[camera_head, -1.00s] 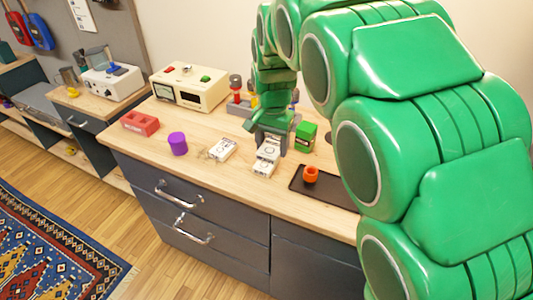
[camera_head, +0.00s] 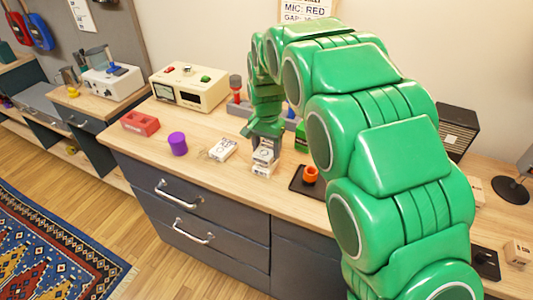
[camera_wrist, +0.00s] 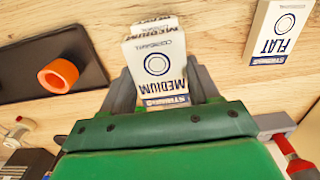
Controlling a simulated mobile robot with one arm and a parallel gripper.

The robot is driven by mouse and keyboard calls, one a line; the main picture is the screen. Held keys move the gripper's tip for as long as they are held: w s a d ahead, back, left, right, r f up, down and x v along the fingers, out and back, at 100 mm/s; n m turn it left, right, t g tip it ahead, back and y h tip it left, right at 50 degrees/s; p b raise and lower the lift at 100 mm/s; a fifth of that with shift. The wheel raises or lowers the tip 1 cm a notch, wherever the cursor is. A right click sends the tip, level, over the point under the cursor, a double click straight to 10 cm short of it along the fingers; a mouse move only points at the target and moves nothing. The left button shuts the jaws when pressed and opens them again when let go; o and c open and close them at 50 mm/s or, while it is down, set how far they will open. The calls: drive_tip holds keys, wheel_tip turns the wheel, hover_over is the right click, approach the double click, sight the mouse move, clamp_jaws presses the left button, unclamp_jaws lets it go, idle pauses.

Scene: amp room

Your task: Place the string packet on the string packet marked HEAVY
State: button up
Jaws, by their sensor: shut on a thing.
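My gripper (camera_head: 265,143) is shut on a white string packet (camera_head: 264,154). In the wrist view the packet (camera_wrist: 157,66) reads MEDIUM and sits between the two fingers (camera_wrist: 163,82). In the head view another white packet (camera_head: 263,170) shows low under the held one, near the front of the bench. Its label is too small to read, and I cannot tell whether the two touch. A packet marked FLAT (camera_wrist: 277,40) lies to the right in the wrist view; in the head view a white packet (camera_head: 222,149) lies left of my gripper.
A black tray (camera_head: 297,184) with an orange ring (camera_head: 310,174) is to the right. A green box (camera_head: 301,137) stands behind, partly hidden by my arm. A purple cylinder (camera_head: 178,143), a red block (camera_head: 140,122) and a cream device (camera_head: 190,86) are to the left.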

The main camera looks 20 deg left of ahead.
sight(267, 150)
drive_tip(key=shift+f, duration=1.3)
drive_tip(key=shift+f, duration=0.15)
drive_tip(key=o, duration=1.1)
drive_tip(key=shift+c, duration=0.2)
wheel_tip(267, 150, up, 11)
drive_tip(key=shift+r, duration=0.65)
drive_tip(key=shift+d, duration=0.15)
